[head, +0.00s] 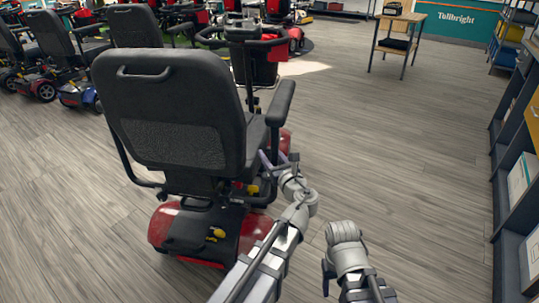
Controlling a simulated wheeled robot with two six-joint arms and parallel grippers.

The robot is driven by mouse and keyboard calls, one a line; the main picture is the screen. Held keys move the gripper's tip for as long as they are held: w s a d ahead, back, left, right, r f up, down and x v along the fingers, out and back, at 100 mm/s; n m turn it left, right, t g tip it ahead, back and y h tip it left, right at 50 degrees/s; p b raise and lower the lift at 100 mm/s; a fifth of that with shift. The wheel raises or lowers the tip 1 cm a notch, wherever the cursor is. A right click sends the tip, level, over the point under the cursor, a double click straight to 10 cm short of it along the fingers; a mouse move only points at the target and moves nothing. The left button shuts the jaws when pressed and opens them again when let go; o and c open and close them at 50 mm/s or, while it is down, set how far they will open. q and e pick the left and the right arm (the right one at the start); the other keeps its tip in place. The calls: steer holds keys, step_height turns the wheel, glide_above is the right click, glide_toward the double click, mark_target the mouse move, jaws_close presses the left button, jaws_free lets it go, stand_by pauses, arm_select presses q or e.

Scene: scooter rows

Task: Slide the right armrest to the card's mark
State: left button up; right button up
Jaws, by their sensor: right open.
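A red mobility scooter with a black seat (175,110) stands in front of me, its seat back toward me. Its right armrest (282,102) is a black pad on a dark post at the seat's right side. My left gripper (277,162) is low beside the seat's right side, below the armrest pad and near its post; whether it touches anything is unclear, and so is its finger opening. My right gripper (328,274) is open, low at the bottom centre, over the floor and apart from the scooter. I cannot make out a card or its mark.
More scooters (62,50) stand in a row at the left. A small wooden table (398,40) stands at the back right. Shelving (515,150) lines the right edge. The floor (410,150) between scooter and shelving is clear.

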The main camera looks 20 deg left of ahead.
arm_select(q)
jaws_close()
stand_by(1.1)
